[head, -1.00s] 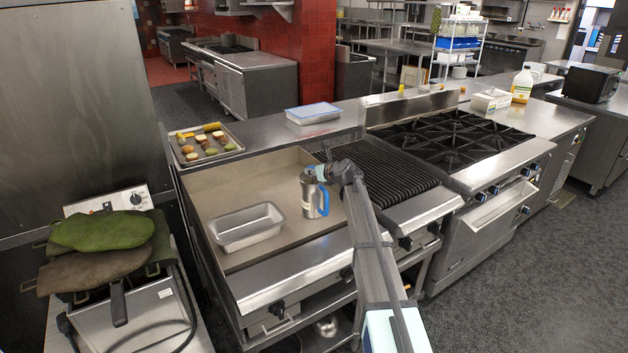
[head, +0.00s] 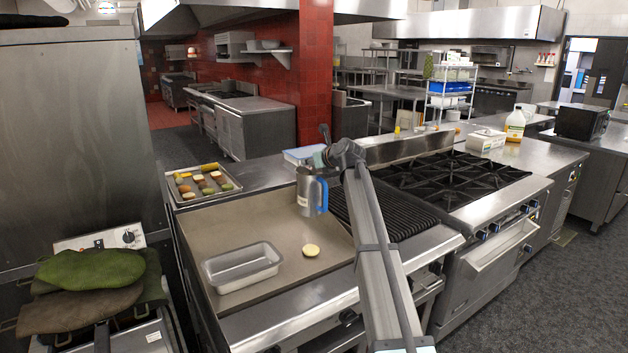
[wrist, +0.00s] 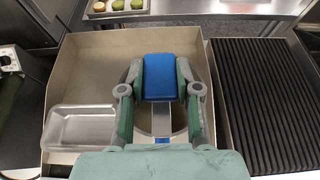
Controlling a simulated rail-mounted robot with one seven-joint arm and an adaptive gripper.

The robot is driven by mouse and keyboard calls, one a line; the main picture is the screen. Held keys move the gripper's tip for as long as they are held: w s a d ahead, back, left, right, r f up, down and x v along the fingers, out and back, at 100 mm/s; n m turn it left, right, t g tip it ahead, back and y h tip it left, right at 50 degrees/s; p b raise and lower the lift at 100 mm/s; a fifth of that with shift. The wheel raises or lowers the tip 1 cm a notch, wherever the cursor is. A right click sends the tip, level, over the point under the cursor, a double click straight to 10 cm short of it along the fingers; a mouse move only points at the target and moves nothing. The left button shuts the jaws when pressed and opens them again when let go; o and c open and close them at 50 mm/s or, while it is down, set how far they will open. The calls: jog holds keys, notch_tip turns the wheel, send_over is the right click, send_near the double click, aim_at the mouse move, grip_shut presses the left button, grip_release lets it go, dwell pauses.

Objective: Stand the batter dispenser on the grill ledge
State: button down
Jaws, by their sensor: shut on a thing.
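The batter dispenser (head: 306,196) is a steel, jug-like can with a blue handle, upright above the griddle plate (head: 240,222). My gripper (head: 326,168) is at its top right, shut on the dispenser. In the wrist view, the two fingers of my gripper (wrist: 159,78) close on the blue part of the dispenser (wrist: 159,70); most of its body is hidden below. The front steel ledge of the grill (head: 290,312) is bare where it shows. A pale yellow disc (head: 311,250) lies on the plate below the dispenser.
A steel pan (head: 243,267) sits on the griddle's left; it also shows in the wrist view (wrist: 80,127). The ribbed grill (head: 410,212) and burners (head: 455,175) are to the right. A tray of food pieces (head: 205,198) and a blue-lidded container (head: 302,155) stand behind.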

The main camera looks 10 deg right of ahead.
jog(key=shift+r, duration=0.7)
jog(key=shift+d+r, duration=0.1)
jog(key=shift+d, duration=0.15)
jog(key=s+d+r+m+t+h+b, duration=0.1)
jog(key=s+d+m+h, duration=0.2)
jog(key=d, duration=1.6)
jog(key=s+d+m+h+b, duration=0.15)
jog(key=s+d, duration=0.25)
jog(key=d, duration=1.6)
notch_tip(320, 180, down, 19)
jog(key=p, duration=0.4)
jog(key=shift+s+a+f+h, duration=0.2)
jog(key=shift+a+h, duration=0.1)
jog(key=shift+h, duration=0.15)
jog(key=shift+f, duration=0.1)
jog(key=c, duration=0.8)
grip_release()
jog(key=shift+f, duration=0.1)
jog(key=b+v, duration=0.2)
jog(key=v, duration=1)
